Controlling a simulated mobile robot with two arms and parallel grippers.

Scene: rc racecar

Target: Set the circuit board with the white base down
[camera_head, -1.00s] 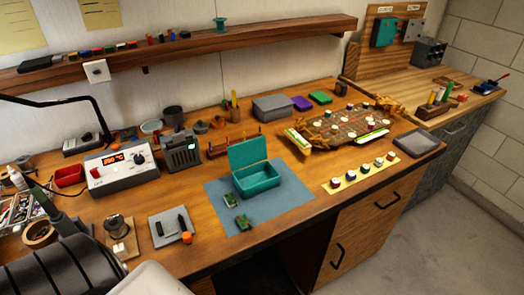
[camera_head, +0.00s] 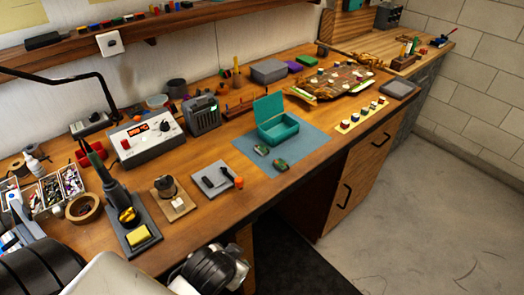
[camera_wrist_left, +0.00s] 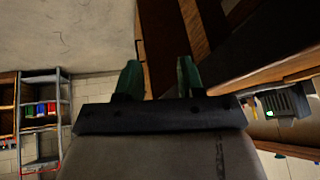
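Two small green circuit boards lie on the blue mat in the head view, one (camera_head: 261,150) just in front of the teal box and one (camera_head: 281,165) nearer the bench edge. Their bases are too small to tell by colour. My left gripper (camera_wrist_left: 159,78) shows in the left wrist view with its two green fingers apart and nothing between them. Beyond the fingers are dark wood and pale floor, and no board is seen there. Neither gripper's fingertips show in the head view.
The open teal box (camera_head: 278,130) stands on the blue mat (camera_head: 312,146). A grey tool pad (camera_head: 207,187), a soldering stand (camera_head: 142,238) and a soldering station (camera_head: 145,138) are to the left. A yellow strip (camera_head: 351,124) lies to the right.

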